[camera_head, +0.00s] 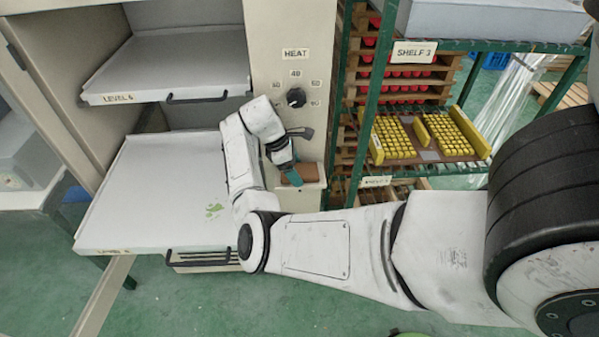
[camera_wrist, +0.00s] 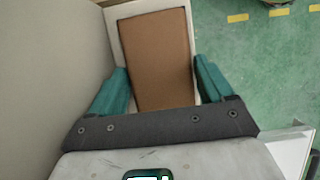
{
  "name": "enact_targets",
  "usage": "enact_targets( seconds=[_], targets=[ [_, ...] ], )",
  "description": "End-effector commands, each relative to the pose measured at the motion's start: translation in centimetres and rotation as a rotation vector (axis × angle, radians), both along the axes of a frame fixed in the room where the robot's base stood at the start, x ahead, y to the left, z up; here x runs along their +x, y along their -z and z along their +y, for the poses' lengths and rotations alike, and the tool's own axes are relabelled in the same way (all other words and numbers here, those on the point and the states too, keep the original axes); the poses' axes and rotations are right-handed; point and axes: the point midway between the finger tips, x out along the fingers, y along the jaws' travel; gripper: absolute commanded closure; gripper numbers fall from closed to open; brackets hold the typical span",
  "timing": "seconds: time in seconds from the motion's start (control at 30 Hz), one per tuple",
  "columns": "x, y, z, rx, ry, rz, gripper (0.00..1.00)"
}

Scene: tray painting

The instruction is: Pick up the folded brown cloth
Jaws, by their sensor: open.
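The folded brown cloth (camera_wrist: 158,62) lies flat in a small pale holder (camera_wrist: 113,14) in the wrist view. In the head view the cloth (camera_head: 291,179) shows only in part beneath my gripper, in the holder (camera_head: 312,190) fixed to the front of the cabinet. My gripper (camera_wrist: 162,80) is open, with one teal finger on each side of the cloth. I cannot tell whether the fingers touch the cloth or the holder's rim. In the head view my gripper (camera_head: 284,172) points down at the holder.
The pulled-out lower tray (camera_head: 150,200) with a green smear lies left of my gripper. An upper tray (camera_head: 175,65) and a heat knob (camera_head: 296,97) are above. A green-framed shelf (camera_head: 360,110) with yellow racks stands close on the right.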

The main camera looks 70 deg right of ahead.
Motion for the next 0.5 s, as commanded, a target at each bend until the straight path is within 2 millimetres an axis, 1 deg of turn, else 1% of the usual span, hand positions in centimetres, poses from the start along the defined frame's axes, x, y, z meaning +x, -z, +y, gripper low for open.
enact_targets(
  seconds=[0.13, 0.5],
  targets=[
    [0.01, -0.01, -0.01, 0.0, 0.0, 0.0, 0.19],
    [0.02, -0.04, 0.0, 0.0, 0.0, 0.0, 0.55]
  ],
)
